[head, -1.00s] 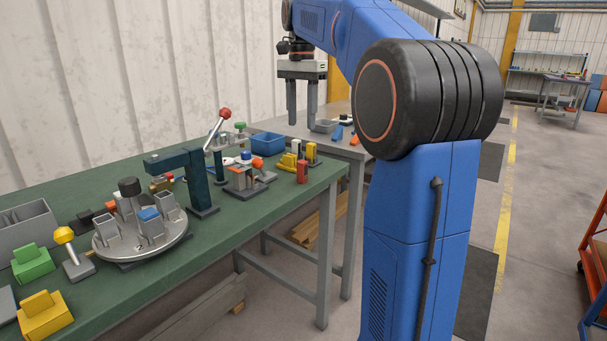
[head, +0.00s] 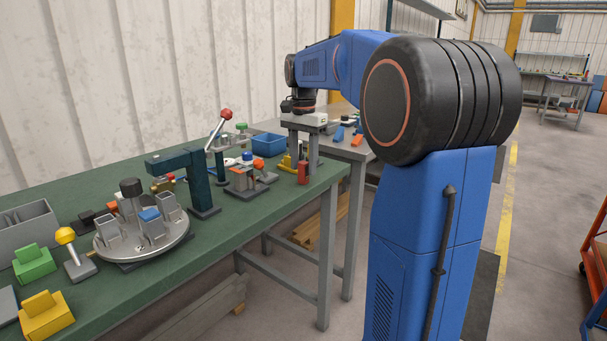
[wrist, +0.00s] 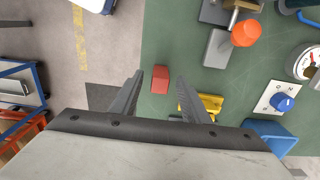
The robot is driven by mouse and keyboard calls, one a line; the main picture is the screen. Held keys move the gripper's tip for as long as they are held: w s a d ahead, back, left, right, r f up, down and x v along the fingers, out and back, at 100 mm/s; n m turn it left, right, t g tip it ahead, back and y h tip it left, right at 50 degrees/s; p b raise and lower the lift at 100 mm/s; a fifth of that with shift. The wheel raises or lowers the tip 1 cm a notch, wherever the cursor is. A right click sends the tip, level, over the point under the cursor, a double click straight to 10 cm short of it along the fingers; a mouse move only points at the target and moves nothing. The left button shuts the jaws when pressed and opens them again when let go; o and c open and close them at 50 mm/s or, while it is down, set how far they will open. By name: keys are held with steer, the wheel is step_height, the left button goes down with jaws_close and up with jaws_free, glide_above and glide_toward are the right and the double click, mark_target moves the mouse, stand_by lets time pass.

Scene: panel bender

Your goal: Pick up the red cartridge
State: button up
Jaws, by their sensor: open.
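The red cartridge (head: 303,173) stands upright near the front right edge of the green bench, and its red top (wrist: 160,79) shows in the wrist view. My gripper (wrist: 160,77) is open and points down over this spot. In the wrist view the cartridge top lies between the two finger tips, with green bench visible on both sides of it. In the head view my gripper (head: 302,158) is low at the cartridge, one finger to either side in the picture. I cannot tell the exact height of the tips.
A yellow block (wrist: 211,103) lies close beside the right finger in the wrist view. A clamp fixture with an orange knob (wrist: 245,34) and a blue bin (wrist: 268,136) are further right. The bench edge drops to the floor on the left.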

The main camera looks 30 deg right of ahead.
mark_target(304, 162)
steer(key=shift+f, duration=1.5)
steer(key=c, duration=1)
steer(key=shift+r, duration=0.1)
